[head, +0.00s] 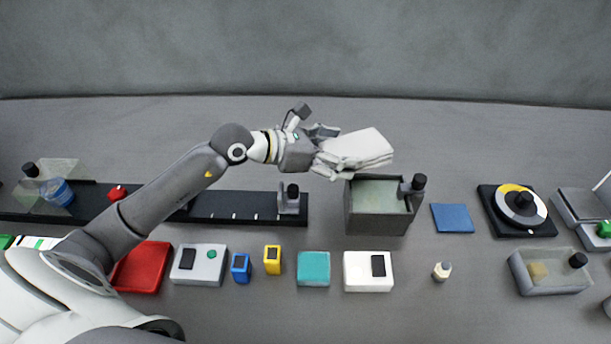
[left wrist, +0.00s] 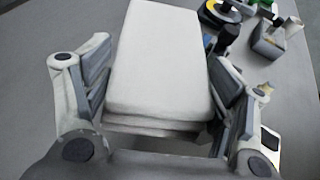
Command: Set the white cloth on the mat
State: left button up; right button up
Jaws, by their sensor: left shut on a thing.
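The white cloth (head: 360,148) is a thick folded pad, held in the air above the back edge of an open grey box. My left gripper (head: 322,150) is shut on its left end. In the left wrist view the cloth (left wrist: 158,60) lies between the two fingers and extends away from them. A flat blue square (head: 452,217), which looks like a mat, lies on the table right of the box, to the lower right of the cloth. A teal square (head: 314,268) lies nearer the front; I cannot tell if it is a mat. My right gripper is not in view.
The grey box (head: 376,212) with a black knob stands just below the cloth. A black turntable (head: 518,209) stands right of the blue square. A white device (head: 368,271) and small bottle (head: 442,270) stand in front. The back of the table is clear.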

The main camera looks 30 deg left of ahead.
pick_arm(q)
jog(key=w+a+f, duration=0.1)
jog(key=a+f, duration=0.1)
jog(key=a, duration=0.1)
jog(key=w+a+f, duration=0.1)
jog(key=a+f, duration=0.2)
jog(key=a, duration=0.1)
jog(key=w+a+f, duration=0.1)
jog(key=a+f, duration=0.2)
jog(key=shift+w+a, duration=0.1)
jog(key=shift+a, duration=0.05)
jog(key=shift+w+a+f, duration=0.1)
jog(key=shift+a+f, duration=0.25)
jog(key=shift+f, duration=0.15)
jog(key=shift+f+p, duration=0.5)
jog(key=shift+f, duration=0.9)
jog(key=shift+f, duration=0.15)
jog(key=o, duration=0.7)
jog(key=shift+o, duration=0.2)
